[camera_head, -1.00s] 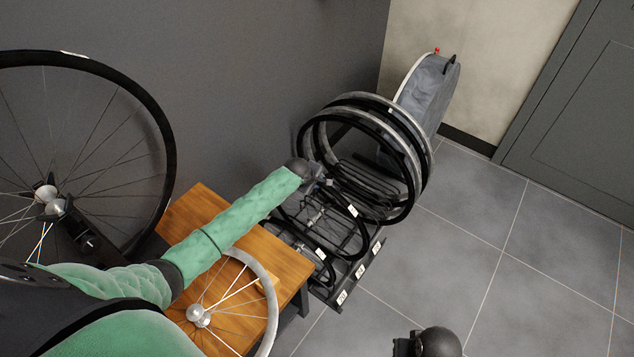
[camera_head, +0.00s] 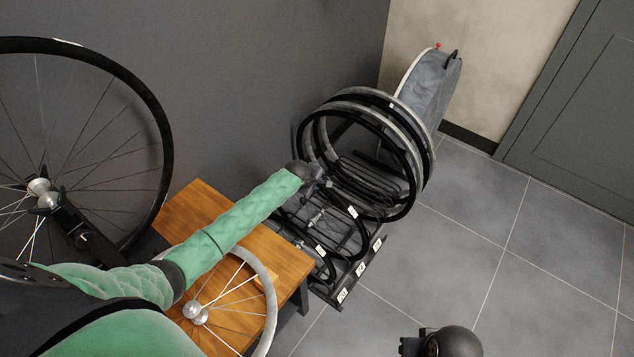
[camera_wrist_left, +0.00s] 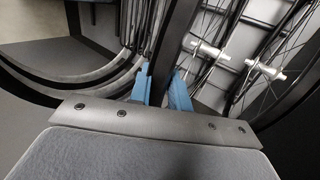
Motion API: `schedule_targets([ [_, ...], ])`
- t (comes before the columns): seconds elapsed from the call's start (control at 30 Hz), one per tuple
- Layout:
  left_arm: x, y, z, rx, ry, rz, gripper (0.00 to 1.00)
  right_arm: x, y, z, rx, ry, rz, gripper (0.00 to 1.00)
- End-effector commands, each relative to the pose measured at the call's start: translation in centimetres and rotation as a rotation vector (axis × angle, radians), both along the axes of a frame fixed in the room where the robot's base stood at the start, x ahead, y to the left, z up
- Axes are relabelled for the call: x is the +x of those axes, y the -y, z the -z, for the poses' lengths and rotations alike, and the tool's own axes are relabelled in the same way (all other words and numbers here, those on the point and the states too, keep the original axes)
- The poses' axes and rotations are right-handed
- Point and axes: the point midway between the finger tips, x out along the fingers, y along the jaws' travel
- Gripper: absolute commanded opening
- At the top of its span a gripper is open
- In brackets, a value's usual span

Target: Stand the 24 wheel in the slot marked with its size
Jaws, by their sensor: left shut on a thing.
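My left gripper (camera_head: 318,180) is at the near left side of the wheel rack. In the left wrist view its blue fingers (camera_wrist_left: 162,88) are shut on a dark, upright rim (camera_wrist_left: 172,45), which I take to be the 24 wheel. In the head view that wheel (camera_head: 369,232) stands among others in the rack, partly hidden by them. The black rack (camera_head: 330,301) has white size labels (camera_head: 361,269) along its front edge, too small to read surely. I cannot tell whether the wheel is fully seated. My right gripper (camera_head: 410,346) shows only partly at the bottom edge.
Larger wheels (camera_head: 412,140) stand at the rack's far end, with a grey wheel bag (camera_head: 432,88) behind. A wooden bench (camera_head: 205,200) bears a pale-rimmed wheel (camera_head: 268,290). A big wheel (camera_head: 150,90) is at left. The tiled floor (camera_head: 460,250) at right is clear.

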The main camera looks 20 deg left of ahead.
Motion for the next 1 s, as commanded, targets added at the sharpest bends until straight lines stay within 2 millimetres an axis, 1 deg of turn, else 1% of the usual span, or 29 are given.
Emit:
schedule_targets([
  [0.03, 0.1, 0.02, 0.11, -0.001, 0.002, -0.001, 0.0, 0.08, -0.1, 0.47, 0.0, -0.003, -0.001, 0.36],
  [0.1, 0.1, 0.0, 0.3, -0.001, 0.002, -0.001, 0.0, 0.21, -0.21, 0.76, 0.001, -0.002, -0.003, 0.36],
  [0.47, 0.08, -0.02, 0.45, 0.0, 0.002, -0.001, 0.0, 0.62, -0.42, 0.4, 0.006, 0.014, -0.007, 0.36],
  [0.5, 0.08, -0.02, 0.46, 0.0, 0.002, -0.001, 0.26, 0.61, -0.41, 0.39, 0.006, 0.014, -0.007, 0.36],
  [0.6, 0.05, -0.02, 0.49, 0.0, 0.001, 0.0, 0.44, 0.59, -0.41, 0.4, 0.006, 0.013, -0.007, 0.36],
  [1.0, -0.2, -0.08, 0.68, 0.001, -0.003, 0.0, 0.44, 0.46, -0.35, 0.51, 0.006, 0.01, -0.005, 0.36],
])
